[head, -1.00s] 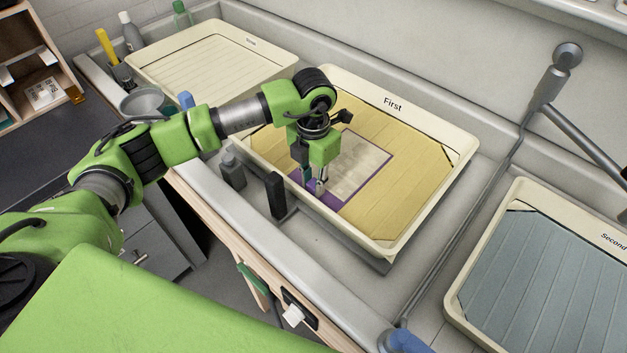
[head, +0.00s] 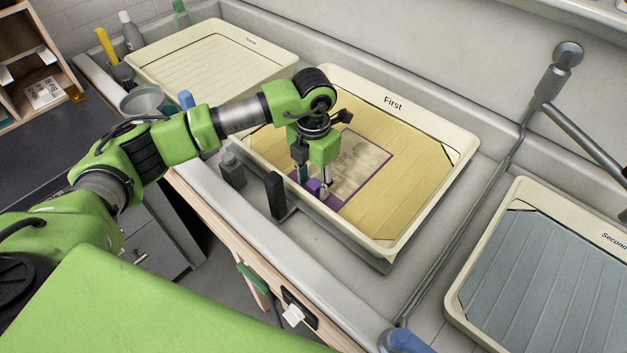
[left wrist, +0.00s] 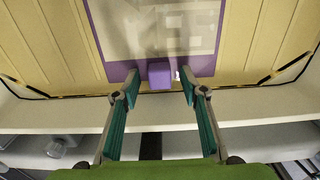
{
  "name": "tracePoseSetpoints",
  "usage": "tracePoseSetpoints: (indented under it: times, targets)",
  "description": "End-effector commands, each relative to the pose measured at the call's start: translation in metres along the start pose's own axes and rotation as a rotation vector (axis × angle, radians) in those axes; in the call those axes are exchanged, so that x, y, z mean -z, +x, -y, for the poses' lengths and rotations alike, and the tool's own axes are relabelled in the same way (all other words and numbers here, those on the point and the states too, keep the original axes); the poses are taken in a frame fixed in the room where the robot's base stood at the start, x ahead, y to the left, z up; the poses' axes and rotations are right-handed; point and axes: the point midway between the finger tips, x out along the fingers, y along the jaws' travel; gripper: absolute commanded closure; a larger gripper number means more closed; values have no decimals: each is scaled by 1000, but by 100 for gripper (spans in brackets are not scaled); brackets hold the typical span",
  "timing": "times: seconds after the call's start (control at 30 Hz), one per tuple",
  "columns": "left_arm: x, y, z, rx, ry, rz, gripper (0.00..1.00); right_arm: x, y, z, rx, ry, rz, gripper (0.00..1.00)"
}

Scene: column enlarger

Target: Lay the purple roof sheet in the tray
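The purple roof sheet (head: 362,168), a pale printed sheet with a purple border, lies flat in the tray marked "First" (head: 425,160), toward its near left side. In the left wrist view the sheet (left wrist: 160,30) has a purple block-like tab (left wrist: 160,74) at its near edge. My left gripper (head: 314,186) points down over that edge. Its teal-padded fingers (left wrist: 160,85) are open, one on each side of the tab, with gaps visible. The gripper and wrist hide part of the sheet in the head view. My right gripper is not in view.
A cream tray (head: 205,62) stands at the back left, and a grey-floored tray marked "Second" (head: 550,270) at the right. A hose runs between the trays.

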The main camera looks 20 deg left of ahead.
Motion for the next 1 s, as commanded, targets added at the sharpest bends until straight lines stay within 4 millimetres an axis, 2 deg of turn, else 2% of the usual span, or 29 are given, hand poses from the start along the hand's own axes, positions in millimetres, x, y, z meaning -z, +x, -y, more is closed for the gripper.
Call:
tracePoseSetpoints:
  times: [1.0]
  targets:
    - [0, -40, 0, 0, 0, 1, 60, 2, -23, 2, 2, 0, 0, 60]
